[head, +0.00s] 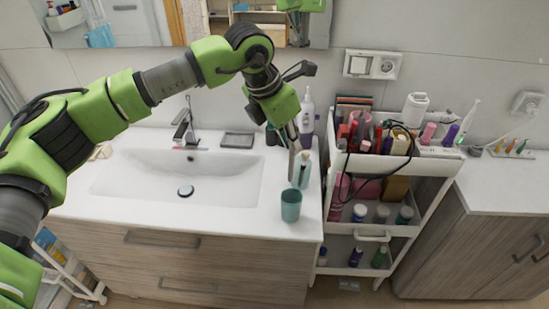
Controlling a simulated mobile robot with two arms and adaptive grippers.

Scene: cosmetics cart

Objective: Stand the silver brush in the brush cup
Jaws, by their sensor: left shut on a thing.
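The teal brush cup (291,207) stands upright near the front right corner of the white washbasin counter. My left gripper (293,148) points down above and behind the cup. It is shut on a thin, greyish upright brush (292,166), which looks like the silver brush. The brush's lower end is close above the cup's rim in the picture; I cannot tell whether it reaches inside. The gripper partly hides the brush's upper part. My right gripper is not in view.
A pale teal item (303,172) stands just right of the brush. A white bottle (306,112) stands behind, by the wall. The white cart (424,168), crowded with cosmetics, is close on the right. The sink basin (175,178) on the left is empty.

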